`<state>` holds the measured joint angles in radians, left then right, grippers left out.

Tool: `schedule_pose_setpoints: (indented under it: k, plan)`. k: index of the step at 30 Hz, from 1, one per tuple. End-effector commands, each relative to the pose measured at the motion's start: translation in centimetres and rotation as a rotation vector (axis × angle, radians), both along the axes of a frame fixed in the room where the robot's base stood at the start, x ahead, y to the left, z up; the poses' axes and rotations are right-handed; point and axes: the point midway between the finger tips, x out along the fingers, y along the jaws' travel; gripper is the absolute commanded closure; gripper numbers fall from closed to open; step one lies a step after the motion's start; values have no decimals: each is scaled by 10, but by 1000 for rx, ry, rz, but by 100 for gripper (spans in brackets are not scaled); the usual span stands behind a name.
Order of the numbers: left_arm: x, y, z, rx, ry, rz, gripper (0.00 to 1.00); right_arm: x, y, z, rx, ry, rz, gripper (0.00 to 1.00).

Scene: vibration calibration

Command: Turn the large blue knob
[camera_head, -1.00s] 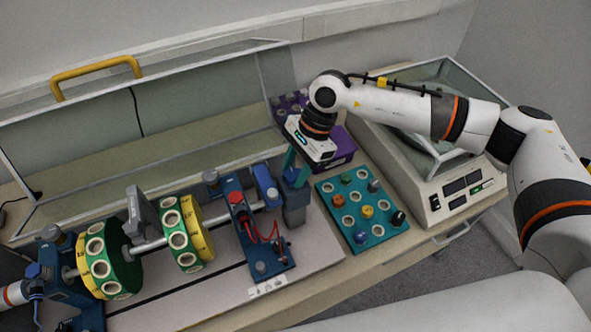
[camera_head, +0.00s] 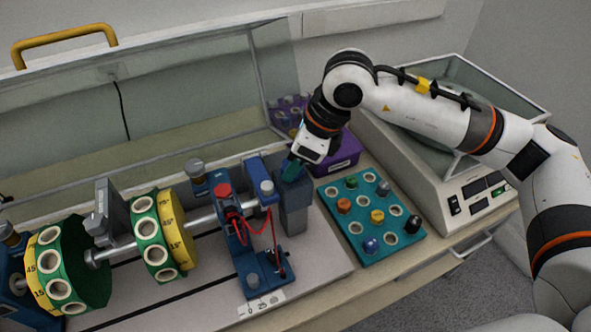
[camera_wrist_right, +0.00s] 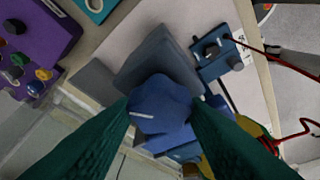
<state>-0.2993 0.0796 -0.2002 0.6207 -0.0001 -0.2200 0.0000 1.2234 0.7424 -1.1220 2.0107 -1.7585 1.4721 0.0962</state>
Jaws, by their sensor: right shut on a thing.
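The large blue knob (camera_wrist_right: 160,102) has a white mark and sits on a grey block (camera_head: 295,212) at the right end of the shaft rig. My right gripper (camera_head: 289,170) reaches down to the knob from above. In the right wrist view its two green fingers press on either side of the knob, so it is shut on it. In the head view the fingers and hand largely hide the knob. My left gripper is not in view.
Green and yellow discs (camera_head: 160,236) sit on a steel shaft left of the block. A blue bracket with red wires (camera_head: 250,240) stands close beside it. A teal tray of coloured knobs (camera_head: 372,218) and a white machine (camera_head: 440,175) lie to the right.

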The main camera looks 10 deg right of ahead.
Motion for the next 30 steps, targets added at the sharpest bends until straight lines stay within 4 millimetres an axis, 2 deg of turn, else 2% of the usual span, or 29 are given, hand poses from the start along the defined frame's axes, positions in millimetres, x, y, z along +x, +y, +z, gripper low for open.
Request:
schedule_pose_setpoints:
  k: [1, 6, 23, 24, 28, 30]
  plan:
    - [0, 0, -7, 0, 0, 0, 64, 1, 0, -2, 1, -6, -20, 82]
    - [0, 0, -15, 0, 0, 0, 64, 0, 1, 0, 3, -4, -79, 82]
    - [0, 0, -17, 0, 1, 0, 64, 0, 0, 2, 0, -2, -112, 82]
    - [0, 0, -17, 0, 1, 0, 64, 0, 0, 2, 0, -2, -112, 58]
    - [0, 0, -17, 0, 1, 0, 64, 0, 0, 1, 1, -1, -112, 38]
    - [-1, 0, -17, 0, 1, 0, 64, 0, 0, 1, 1, -1, -111, 38]
